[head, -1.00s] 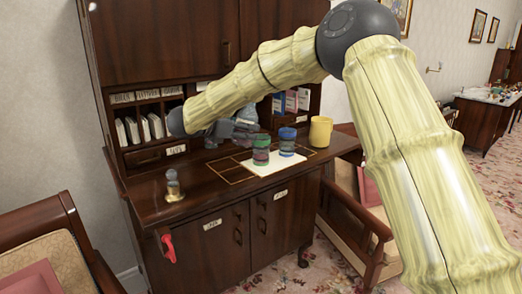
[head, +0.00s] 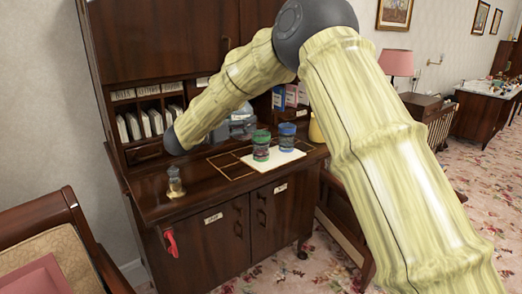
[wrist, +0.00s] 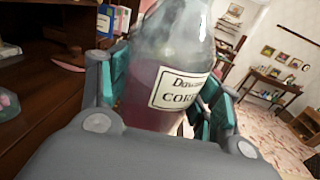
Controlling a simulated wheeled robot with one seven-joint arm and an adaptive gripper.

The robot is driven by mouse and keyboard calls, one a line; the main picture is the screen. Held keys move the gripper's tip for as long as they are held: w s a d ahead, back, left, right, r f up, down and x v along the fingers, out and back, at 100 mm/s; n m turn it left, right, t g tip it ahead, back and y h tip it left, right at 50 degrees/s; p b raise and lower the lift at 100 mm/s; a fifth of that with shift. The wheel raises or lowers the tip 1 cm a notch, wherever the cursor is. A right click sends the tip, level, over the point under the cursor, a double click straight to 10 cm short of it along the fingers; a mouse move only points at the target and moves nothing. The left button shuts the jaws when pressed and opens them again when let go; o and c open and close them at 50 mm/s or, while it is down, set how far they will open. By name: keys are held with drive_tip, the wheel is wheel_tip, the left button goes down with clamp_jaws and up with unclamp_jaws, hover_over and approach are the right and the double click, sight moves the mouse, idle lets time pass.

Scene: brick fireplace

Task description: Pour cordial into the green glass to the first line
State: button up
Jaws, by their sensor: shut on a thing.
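The green glass (head: 261,146) stands upright on a white card (head: 275,165) on the desk, with dark bands around it. The blue glass (head: 287,138) stands just right of it. My gripper (wrist: 163,92) is shut on the cordial bottle (wrist: 180,90), a clear bottle with purple-pink liquid and a cream label, between teal finger pads. In the head view my gripper (head: 243,124) is behind and left of the green glass, apart from it. The bottle is not clear there, and its tilt and mouth are hard to judge. The liquid level in the green glass cannot be made out.
A yellow mug (head: 315,129) is mostly hidden behind my arm. A small glass-and-brass object (head: 175,183) stands at the desk's left front. Pigeonholes (head: 145,120) rise behind. The left desktop is mostly clear.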

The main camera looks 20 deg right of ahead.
sight(241, 112)
drive_tip(key=shift+r, duration=0.2)
drive_tip(key=shift+r+b, duration=1.05)
drive_tip(key=shift+r, duration=0.4)
drive_tip(key=shift+f, duration=0.1)
